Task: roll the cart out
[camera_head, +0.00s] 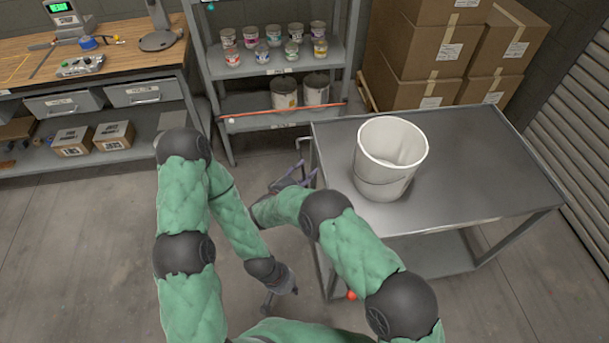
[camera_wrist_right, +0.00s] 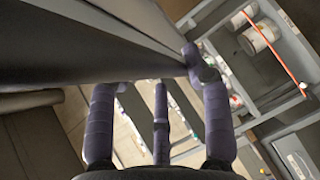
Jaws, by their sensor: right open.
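The cart (camera_head: 470,185) has a grey metal top, a lower shelf (camera_head: 430,250) and a frame at its left end. A white bucket (camera_head: 392,150) stands upright on its top, towards the left. My right gripper (camera_head: 291,176) is open beside the cart's left end, near the upper bar. In the right wrist view, the spread fingers (camera_wrist_right: 150,85) have a dark edge (camera_wrist_right: 90,45) above them, and one fingertip overlaps it; I cannot tell whether they touch. My left gripper (camera_head: 280,293) hangs low over the floor, left of the cart, its fingers too small to judge.
A shelf rack (camera_head: 278,72) with several cans stands behind the cart, with a red bar (camera_head: 285,110) across it. Cardboard boxes (camera_head: 425,60) are stacked behind the cart. A workbench (camera_head: 95,60) stands at the back left. Floor (camera_head: 80,250) is clear at left.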

